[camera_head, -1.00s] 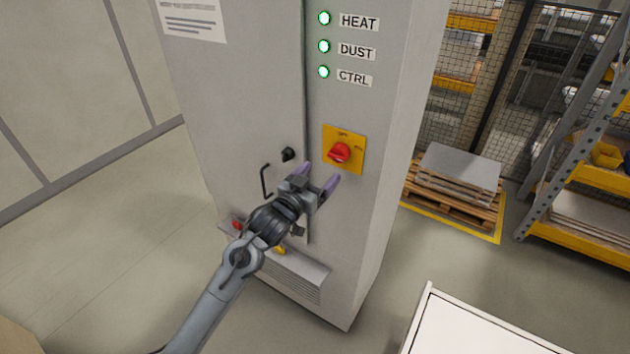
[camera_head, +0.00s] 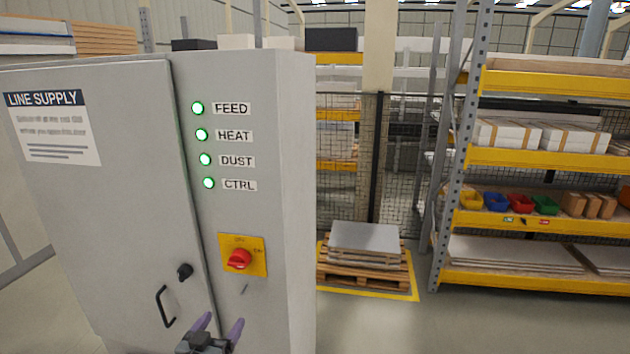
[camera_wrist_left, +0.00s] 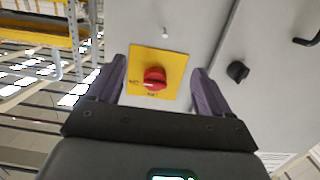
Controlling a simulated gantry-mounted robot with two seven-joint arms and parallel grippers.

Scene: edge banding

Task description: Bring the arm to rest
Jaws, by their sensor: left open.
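My left gripper (camera_head: 220,326) is at the bottom of the head view, in front of the grey LINE SUPPLY cabinet (camera_head: 262,210). Its two purple fingers are apart with nothing between them. It is below the red rotary switch (camera_head: 239,259) on its yellow plate (camera_head: 261,246). In the left wrist view the open fingers (camera_wrist_left: 158,85) frame the red switch (camera_wrist_left: 155,78), and they appear apart from it. Most of my left arm is below the head view's edge. My right gripper is not in view.
A black knob (camera_head: 184,271) and a black door handle (camera_head: 165,307) stick out of the cabinet door. Green lamps are lit above the switch. A pallet with stacked sheets (camera_head: 364,247) and a yellow shelf rack (camera_head: 540,157) stand to the right. Open floor lies before them.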

